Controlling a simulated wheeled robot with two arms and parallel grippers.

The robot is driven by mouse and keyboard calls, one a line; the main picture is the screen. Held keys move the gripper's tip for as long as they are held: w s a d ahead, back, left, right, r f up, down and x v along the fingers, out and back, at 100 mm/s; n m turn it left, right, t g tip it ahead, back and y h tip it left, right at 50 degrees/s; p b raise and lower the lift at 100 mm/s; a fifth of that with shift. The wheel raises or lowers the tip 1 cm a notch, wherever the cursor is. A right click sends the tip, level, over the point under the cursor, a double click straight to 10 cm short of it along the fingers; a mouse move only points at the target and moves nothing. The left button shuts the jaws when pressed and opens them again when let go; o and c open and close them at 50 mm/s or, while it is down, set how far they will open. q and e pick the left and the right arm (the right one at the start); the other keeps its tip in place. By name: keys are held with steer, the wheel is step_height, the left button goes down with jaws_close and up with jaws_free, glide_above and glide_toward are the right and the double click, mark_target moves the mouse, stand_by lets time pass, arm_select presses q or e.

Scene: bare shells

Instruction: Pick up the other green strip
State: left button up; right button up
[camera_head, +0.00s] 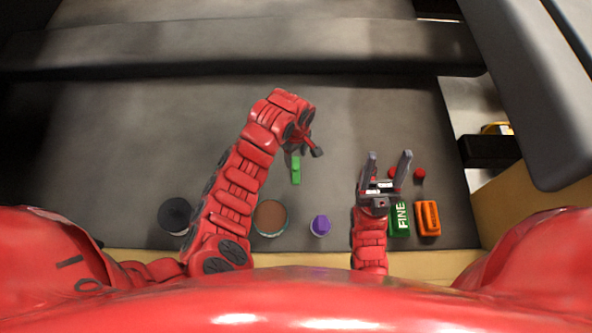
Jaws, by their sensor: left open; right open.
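One small green strip (296,170) shows on the grey surface, right at my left gripper. My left gripper (297,160) is open, with its fingers beside the strip; the arm covers part of them, and I cannot tell whether they touch it. My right gripper (386,160) is open and empty, fingers pointing away from me. A larger green block marked "FINE" (400,219) lies just below and right of my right gripper. No second green strip can be made out.
An orange block (427,218) lies beside the green block. A small red piece (419,174) is right of my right gripper. A purple-topped item (320,225), a brown round container (270,217) and a black round item (175,214) line the near edge.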

arm_select(q)
steer(key=shift+w+f, duration=0.15)
steer(key=shift+f, duration=3.15)
jaws_close()
